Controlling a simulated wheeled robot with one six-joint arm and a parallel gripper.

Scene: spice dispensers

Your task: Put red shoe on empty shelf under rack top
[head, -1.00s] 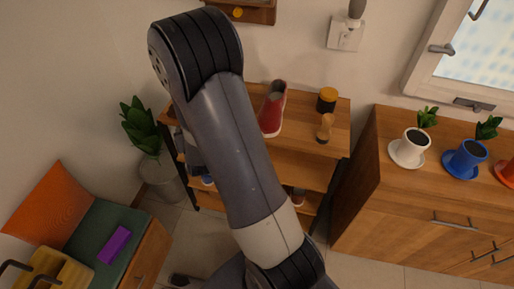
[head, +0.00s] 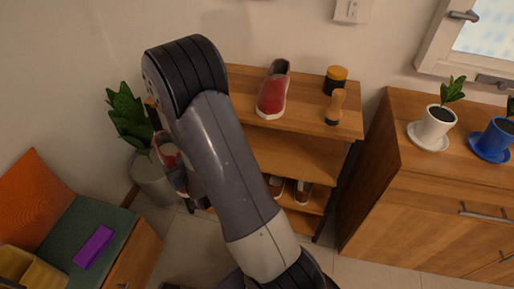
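A red shoe (head: 273,92) with a white sole stands on the wooden rack top (head: 305,112). A second red shoe (head: 166,150) shows partly at the rack's left end, beside my arm. My gripper (head: 181,182) is mostly hidden behind my arm, close to this second shoe. I cannot tell whether its fingers are closed on it. The shelf under the rack top (head: 295,155) is bare where it shows to the right of my arm; its left part is hidden.
A yellow-lidded jar (head: 336,79) and a wooden brush (head: 335,107) stand on the rack top's right. Brown shoes (head: 302,191) sit on the lower shelf. A potted plant (head: 152,178) is left of the rack, a bench (head: 75,225) lower left, a wooden cabinet (head: 420,190) right.

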